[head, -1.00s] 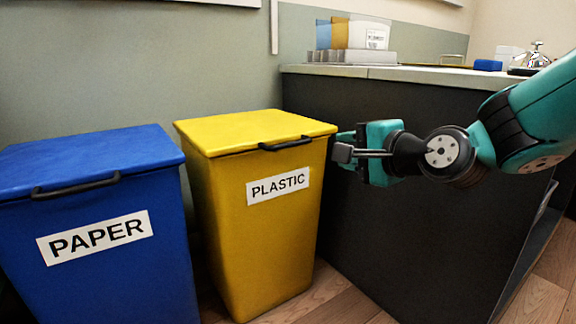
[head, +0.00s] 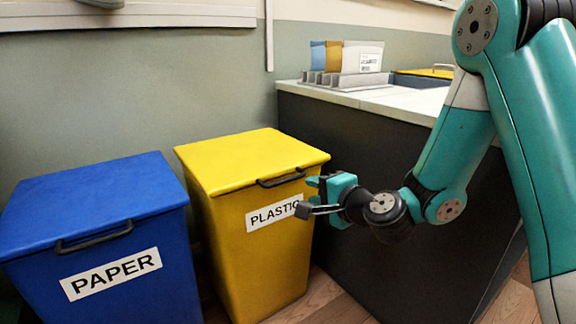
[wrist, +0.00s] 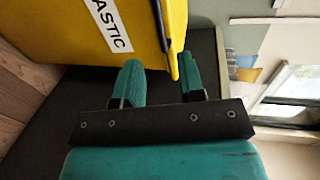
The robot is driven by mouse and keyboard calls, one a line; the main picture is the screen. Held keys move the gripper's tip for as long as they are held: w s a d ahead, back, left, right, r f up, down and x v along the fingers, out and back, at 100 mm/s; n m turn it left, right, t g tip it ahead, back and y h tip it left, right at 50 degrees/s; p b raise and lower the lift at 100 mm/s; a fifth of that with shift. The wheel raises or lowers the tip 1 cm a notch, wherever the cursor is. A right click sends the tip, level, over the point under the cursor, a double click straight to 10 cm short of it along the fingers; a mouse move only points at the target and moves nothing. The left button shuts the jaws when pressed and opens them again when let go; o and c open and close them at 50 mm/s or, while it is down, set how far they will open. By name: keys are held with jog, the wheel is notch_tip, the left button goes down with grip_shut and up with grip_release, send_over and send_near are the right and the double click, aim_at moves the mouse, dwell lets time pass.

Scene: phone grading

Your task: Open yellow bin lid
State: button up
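The yellow bin (head: 262,240) labelled PLASTIC stands in the middle of the head view. Its yellow lid (head: 245,158) lies shut, with a dark handle (head: 281,178) on the front edge. My gripper (head: 308,196) is just below the lid's front right corner, right of the handle, covering the end of the label. In the wrist view my gripper (wrist: 160,75) has its two teal fingers apart, empty. The lid's edge (wrist: 173,58) reaches toward the gap between them; I cannot tell whether they touch. The handle (wrist: 160,28) also shows there, outside the fingers.
A blue bin (head: 100,240) labelled PAPER stands to the left, its lid shut. A dark counter (head: 385,165) with a pale top stands close on the right, bearing a rack (head: 345,80) with coloured folders. The space above the bins is clear.

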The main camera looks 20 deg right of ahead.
aim_at(287, 181)
jog(key=p+x, duration=0.3)
jog(key=x, duration=0.9)
